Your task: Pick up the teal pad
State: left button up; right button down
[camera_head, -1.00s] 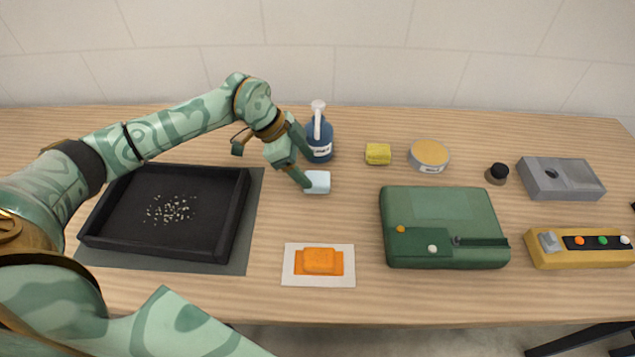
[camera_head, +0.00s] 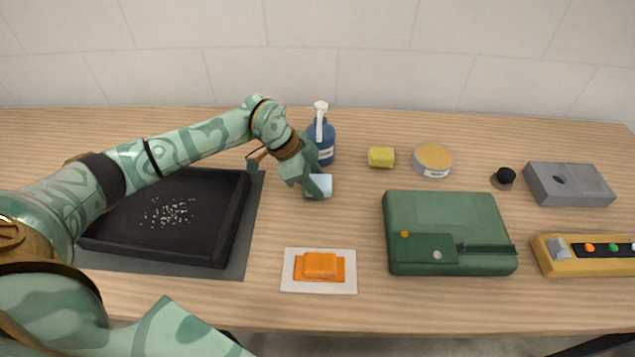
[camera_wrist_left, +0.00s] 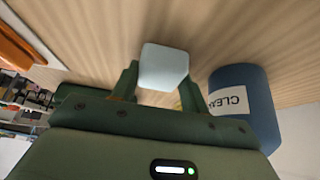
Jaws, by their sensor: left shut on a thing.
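The teal pad (camera_head: 320,187) is a small pale blue-teal block near the middle of the table, in front of the blue bottle. My left gripper (camera_head: 311,184) is over it and partly covers it in the head view. In the left wrist view the pad (camera_wrist_left: 164,66) sits between the two fingers of my left gripper (camera_wrist_left: 158,85), which is shut on it. I cannot tell whether the pad is clear of the table. My right gripper is in neither view.
A blue pump bottle (camera_head: 320,142) stands close behind the pad. A black tray (camera_head: 236,225) lies left, under my left arm.

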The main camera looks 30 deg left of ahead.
pick_arm(q)
jog(key=shift+a+r, duration=0.25)
jog(key=s+a+r+p, duration=0.1)
jog(key=s+a+r, duration=0.2)
jog(key=a, duration=0.3)
jog(key=s+a+r+p, duration=0.2)
jog(key=s+a+r, duration=0.1)
jog(key=a, duration=0.3)
jog(key=shift+r, duration=0.8)
jog(key=o, duration=0.4)
jog(key=shift+c, duration=0.2)
jog(key=shift+a, duration=0.1)
jog(key=shift+c, duration=1.3)
